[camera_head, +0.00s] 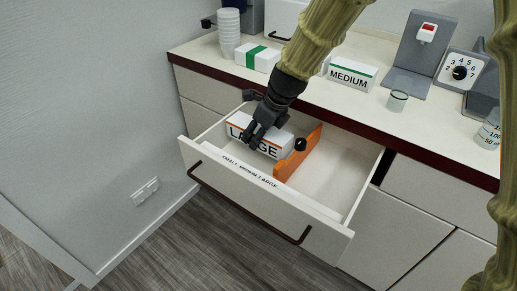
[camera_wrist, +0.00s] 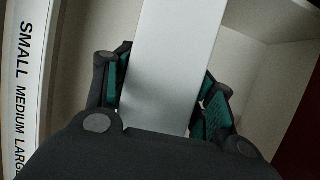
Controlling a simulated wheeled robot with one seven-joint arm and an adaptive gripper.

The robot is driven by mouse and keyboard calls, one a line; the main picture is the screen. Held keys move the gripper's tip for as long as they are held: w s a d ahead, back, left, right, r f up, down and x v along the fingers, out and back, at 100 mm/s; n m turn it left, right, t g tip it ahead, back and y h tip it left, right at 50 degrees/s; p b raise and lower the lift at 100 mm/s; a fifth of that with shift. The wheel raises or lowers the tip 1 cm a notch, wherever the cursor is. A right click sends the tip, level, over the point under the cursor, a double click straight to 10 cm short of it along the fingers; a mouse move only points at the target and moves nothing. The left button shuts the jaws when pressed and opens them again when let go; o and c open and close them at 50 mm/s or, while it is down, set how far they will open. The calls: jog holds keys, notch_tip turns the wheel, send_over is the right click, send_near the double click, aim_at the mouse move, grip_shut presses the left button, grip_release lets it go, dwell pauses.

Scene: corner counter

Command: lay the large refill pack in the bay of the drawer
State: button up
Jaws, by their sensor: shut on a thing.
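The large refill pack (camera_head: 271,147) is a white box marked LARGE with an orange stripe. It is in the left part of the open drawer (camera_head: 330,205), left of an orange divider (camera_head: 297,152). My gripper (camera_head: 258,138) reaches down over the pack. In the wrist view my gripper (camera_wrist: 165,95) has a finger on each side of the white pack (camera_wrist: 175,60) and is shut on it. Whether the pack touches the drawer floor cannot be told, as its underside is hidden.
The drawer front edge carries a size label strip (camera_wrist: 22,90). The bay right of the divider looks empty.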

aim_at(272, 133)
jog(key=shift+f+b, duration=0.35)
jog(key=shift+f, duration=2.5)
jog(key=o, duration=1.1)
jog(key=shift+c, duration=0.2)
jog(key=shift+o, duration=0.2)
jog(key=p+v, duration=0.1)
jog(key=v, duration=1.1)
jog(key=shift+r+p, duration=0.15)
jog(key=shift+p, duration=0.2)
